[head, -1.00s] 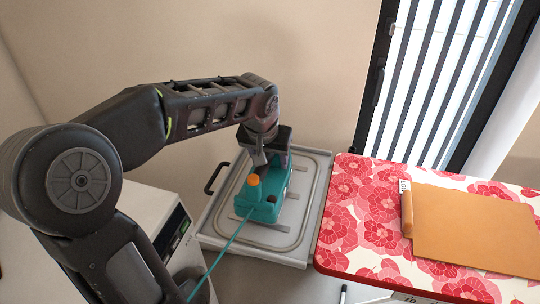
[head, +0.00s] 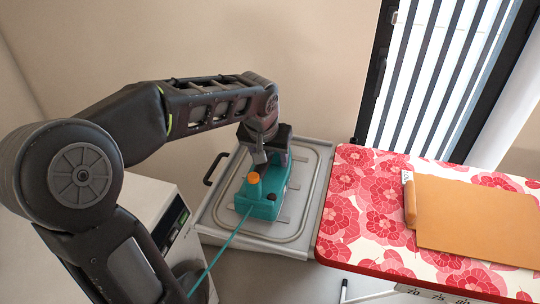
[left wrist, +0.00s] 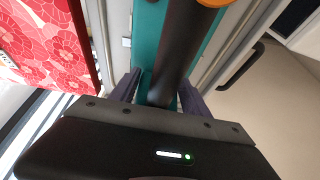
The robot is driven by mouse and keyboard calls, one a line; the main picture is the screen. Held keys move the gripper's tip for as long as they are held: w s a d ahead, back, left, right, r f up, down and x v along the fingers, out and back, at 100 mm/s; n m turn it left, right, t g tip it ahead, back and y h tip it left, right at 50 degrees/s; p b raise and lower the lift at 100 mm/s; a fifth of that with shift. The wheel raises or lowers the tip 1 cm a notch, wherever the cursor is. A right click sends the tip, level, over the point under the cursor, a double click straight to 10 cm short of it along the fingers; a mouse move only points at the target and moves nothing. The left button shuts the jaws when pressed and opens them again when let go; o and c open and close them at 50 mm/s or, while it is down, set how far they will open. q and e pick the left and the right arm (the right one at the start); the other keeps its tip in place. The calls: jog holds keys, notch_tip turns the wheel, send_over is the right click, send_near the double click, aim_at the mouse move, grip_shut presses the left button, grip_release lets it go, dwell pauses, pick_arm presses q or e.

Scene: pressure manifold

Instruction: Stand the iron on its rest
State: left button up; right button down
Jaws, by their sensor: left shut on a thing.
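The teal iron (head: 262,207) with an orange knob is over the grey tray-like rest (head: 305,222). Its teal cord runs down toward the bottom of the head view. My left gripper (head: 266,158) is at the iron's top, shut on its dark handle. In the left wrist view the handle (left wrist: 180,50) runs between the two fingers, with the iron's teal body (left wrist: 146,50) beneath. The iron looks level, lying along the rest; I cannot tell whether its base touches the rest. My right gripper is in neither view.
An ironing board (head: 345,215) with a red flower cover stands right of the rest, with an orange-brown folded cloth or board (head: 470,218) on it. A white appliance (head: 150,205) stands to the left. A black handle (head: 214,168) sticks out from the rest's left side.

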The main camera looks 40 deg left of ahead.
pick_arm(q)
jog(key=shift+f+b, duration=0.4)
jog(key=shift+b, duration=0.15)
jog(key=o, duration=1.6)
jog(key=shift+c, duration=0.2)
jog(key=shift+s+f, duration=0.1)
jog(key=shift+f, duration=0.1)
jog(key=v, duration=0.8)
